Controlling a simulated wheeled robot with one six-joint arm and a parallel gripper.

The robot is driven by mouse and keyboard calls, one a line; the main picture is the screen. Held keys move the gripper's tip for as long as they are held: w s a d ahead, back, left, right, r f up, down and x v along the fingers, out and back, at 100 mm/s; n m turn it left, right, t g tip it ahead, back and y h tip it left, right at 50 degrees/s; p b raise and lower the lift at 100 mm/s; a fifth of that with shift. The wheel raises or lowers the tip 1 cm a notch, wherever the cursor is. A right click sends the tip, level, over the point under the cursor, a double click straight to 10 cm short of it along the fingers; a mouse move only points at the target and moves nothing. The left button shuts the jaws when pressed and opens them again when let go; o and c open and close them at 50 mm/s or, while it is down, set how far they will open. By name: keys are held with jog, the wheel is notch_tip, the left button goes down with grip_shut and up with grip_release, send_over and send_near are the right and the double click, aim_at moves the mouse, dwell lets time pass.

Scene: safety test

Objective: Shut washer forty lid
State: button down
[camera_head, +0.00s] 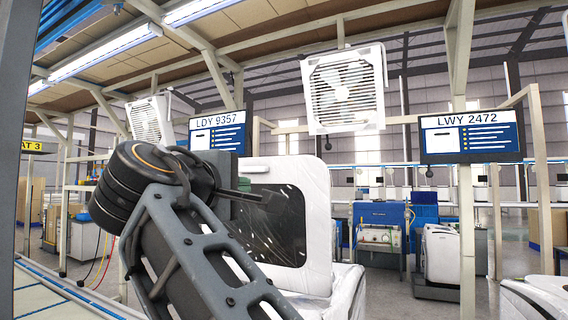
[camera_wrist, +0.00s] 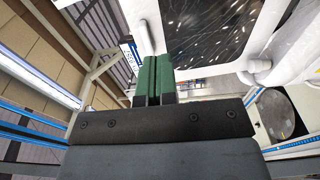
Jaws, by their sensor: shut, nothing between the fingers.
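A white washer lid with a dark glass window (camera_head: 283,222) stands upright and open at the middle of the head view, above a white washer body (camera_head: 345,292). My gripper (camera_head: 268,198) is in front of the lid's upper part, and my arm hides the lid's left side. In the wrist view, the green fingers of my gripper (camera_wrist: 153,72) are closed together and empty. The dark window of the lid (camera_wrist: 215,28) fills the upper right there, and the fingertips overlap the lid's white frame in the picture. I cannot tell whether they touch it. No number forty is readable.
Another white washer (camera_head: 441,254) stands at the right, and part of a white machine (camera_head: 540,297) shows at the lower right edge. A blue cabinet (camera_head: 380,226) stands behind. Signs (camera_head: 471,136) and fans (camera_head: 345,88) hang overhead. Grey floor shows between the machines.

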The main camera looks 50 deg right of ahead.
aim_at(290, 164)
jog(key=shift+m+g+h, duration=0.5)
jog(key=shift+g+h, duration=0.1)
jog(key=shift+h, duration=0.1)
jog(key=d+r+p, duration=0.1)
jog(key=d, duration=0.3)
jog(key=w+d+r+p, duration=0.1)
jog(key=d+r+p, duration=0.1)
jog(key=d, duration=0.2)
jog(key=w+d+r+p, duration=0.1)
jog(key=d, duration=0.3)
jog(key=shift+d+r+p, duration=0.25)
jog(key=shift+d+p, duration=0.1)
jog(key=shift+d, duration=0.05)
jog(key=shift+w+d+f, duration=0.1)
jog(key=shift+w+d, duration=0.05)
jog(key=shift+d, duration=0.3)
